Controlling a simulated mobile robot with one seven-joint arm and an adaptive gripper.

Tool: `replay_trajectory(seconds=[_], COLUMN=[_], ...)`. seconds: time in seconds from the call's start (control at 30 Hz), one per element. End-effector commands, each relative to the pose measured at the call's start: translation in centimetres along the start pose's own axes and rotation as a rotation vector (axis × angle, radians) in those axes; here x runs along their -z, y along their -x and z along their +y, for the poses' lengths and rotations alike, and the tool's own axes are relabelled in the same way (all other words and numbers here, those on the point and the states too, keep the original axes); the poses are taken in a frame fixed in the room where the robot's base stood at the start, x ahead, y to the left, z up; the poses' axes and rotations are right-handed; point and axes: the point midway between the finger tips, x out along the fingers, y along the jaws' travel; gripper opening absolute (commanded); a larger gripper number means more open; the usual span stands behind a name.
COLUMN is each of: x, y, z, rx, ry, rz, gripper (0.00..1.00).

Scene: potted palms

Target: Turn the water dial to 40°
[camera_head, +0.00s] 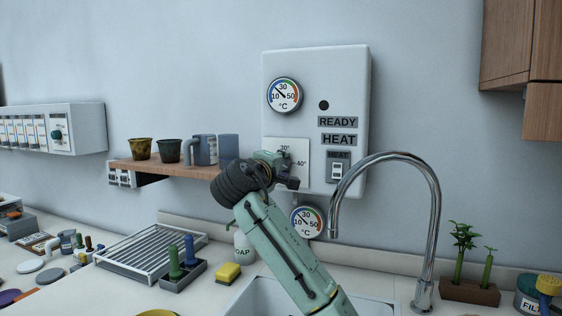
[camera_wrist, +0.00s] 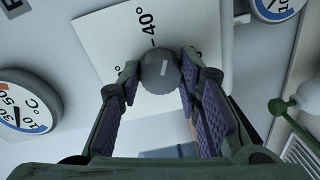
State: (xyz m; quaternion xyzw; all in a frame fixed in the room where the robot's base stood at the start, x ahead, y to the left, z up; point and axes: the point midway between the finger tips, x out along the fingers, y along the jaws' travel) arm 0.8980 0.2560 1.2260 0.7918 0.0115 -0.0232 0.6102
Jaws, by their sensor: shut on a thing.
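The water dial is a round grey knob (camera_wrist: 158,78) with a short white mark, on a white square plate (camera_wrist: 97,38) printed with degree labels. The 40° label stands just beyond the knob in the wrist view. In the head view the plate (camera_head: 300,148) shows 20° at its top and 40° at its right; my arm hides the knob there. My gripper (camera_wrist: 160,66) is shut on the knob, one purple-padded finger on each side; it also shows in the head view (camera_head: 287,172). The white mark points roughly toward the 40° side; its exact angle is hard to tell.
The white heater box (camera_head: 345,75) carries an upper gauge (camera_head: 284,95) and a heat switch (camera_head: 338,171). A lower gauge (camera_head: 307,222) hangs below. A shelf (camera_head: 180,170) with cups is left of my gripper. A curved tap (camera_head: 433,200) stands to the right.

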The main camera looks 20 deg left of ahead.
Motion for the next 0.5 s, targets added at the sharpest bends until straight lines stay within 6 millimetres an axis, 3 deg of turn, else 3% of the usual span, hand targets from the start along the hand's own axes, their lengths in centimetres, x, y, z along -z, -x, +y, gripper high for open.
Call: replay_trajectory(seconds=[0.5], x=[0.15], y=[0.06], z=[0.09], rx=[0.004], ry=[0.369], rz=[-0.019], gripper=[0.04])
